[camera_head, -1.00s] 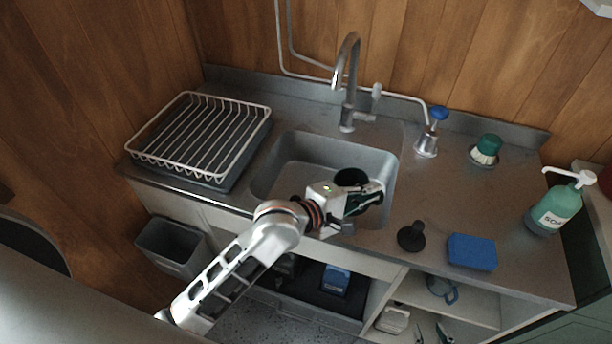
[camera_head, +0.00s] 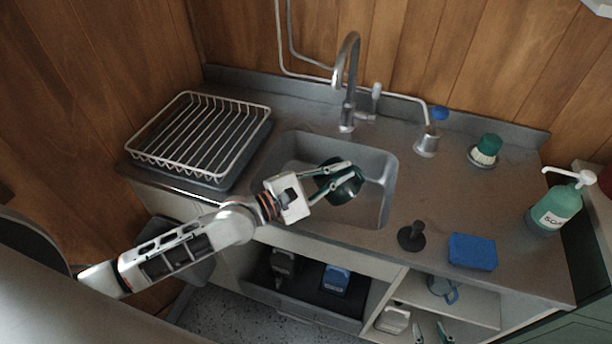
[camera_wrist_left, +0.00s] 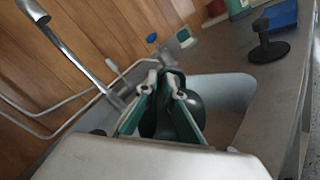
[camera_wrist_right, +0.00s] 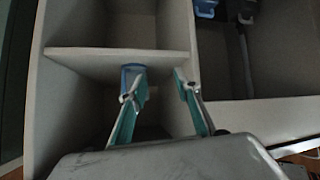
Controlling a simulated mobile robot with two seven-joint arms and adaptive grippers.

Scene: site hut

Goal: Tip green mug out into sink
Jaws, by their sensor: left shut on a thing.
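The dark green mug (camera_head: 345,188) is over the sink basin (camera_head: 378,205), tilted. My left gripper (camera_head: 342,172) is shut on it, with a finger on either side; in the left wrist view the mug (camera_wrist_left: 180,122) shows between the fingers. I cannot tell whether any liquid is in it or coming out.
The tap (camera_head: 347,85) stands behind the basin, with a white dish rack (camera_head: 200,135) to the left. A black plunger-like stopper (camera_head: 411,236), blue sponge (camera_head: 472,251), brush (camera_head: 486,150) and soap bottle (camera_head: 556,208) stand at right. A blue mug (camera_head: 442,288) is on the shelf below.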

